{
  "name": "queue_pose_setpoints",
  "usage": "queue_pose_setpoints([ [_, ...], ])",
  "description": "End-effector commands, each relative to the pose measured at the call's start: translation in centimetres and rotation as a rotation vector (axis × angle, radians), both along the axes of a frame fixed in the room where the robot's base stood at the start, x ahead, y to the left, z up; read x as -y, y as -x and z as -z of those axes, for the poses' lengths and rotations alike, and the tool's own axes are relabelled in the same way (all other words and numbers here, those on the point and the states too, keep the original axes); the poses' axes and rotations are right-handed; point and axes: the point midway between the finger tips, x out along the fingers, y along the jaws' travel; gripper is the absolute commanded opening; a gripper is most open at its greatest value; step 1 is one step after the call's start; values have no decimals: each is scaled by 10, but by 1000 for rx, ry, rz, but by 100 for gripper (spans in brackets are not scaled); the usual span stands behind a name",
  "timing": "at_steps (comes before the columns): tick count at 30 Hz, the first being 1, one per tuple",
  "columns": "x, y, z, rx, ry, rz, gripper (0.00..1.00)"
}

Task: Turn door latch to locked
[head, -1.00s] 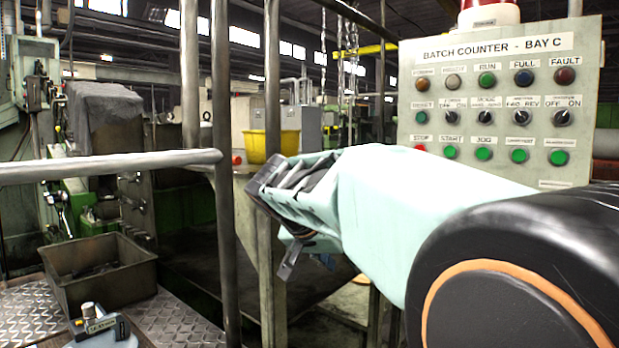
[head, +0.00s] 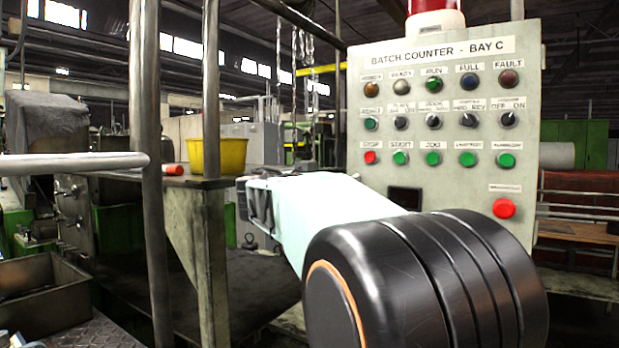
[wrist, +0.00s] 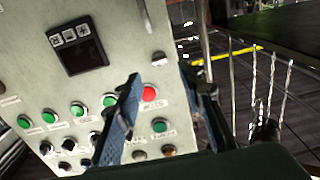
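The grey control panel headed "BATCH COUNTER - BAY C" (head: 440,60) stands right of centre in the head view. In the wrist view the panel (wrist: 30,60) appears roughly upside down. A small round metal fitting (wrist: 158,58) sits low near its edge; I cannot tell whether it is the door latch or how it is turned. Several dark selector knobs (head: 468,119) form the panel's second row. My gripper (wrist: 165,85) has its two fingers apart and holds nothing visible. In the head view my gripper (head: 255,208) is left of the panel, partly hidden by my arm.
The red stop button (head: 370,157) and green buttons (head: 433,158) line the panel. A larger red button (head: 504,208) sits lower right. Upright posts (head: 146,200), a rail (head: 70,163) and a yellow bin (head: 228,155) stand to the left. Chains (wrist: 270,85) hang beside the panel in the wrist view.

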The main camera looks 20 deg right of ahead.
Motion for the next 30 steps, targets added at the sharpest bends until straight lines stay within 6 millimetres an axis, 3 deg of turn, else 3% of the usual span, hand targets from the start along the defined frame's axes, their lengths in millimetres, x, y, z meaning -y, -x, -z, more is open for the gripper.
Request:
queue_pose_setpoints([
  [3,19,-14,-2,-2,0,3,35],
  [9,38,-30,-1,-1,0,1,35],
  [21,44,-34,0,-1,-1,0,35],
  [30,44,-34,0,-1,-1,-1,2],
])
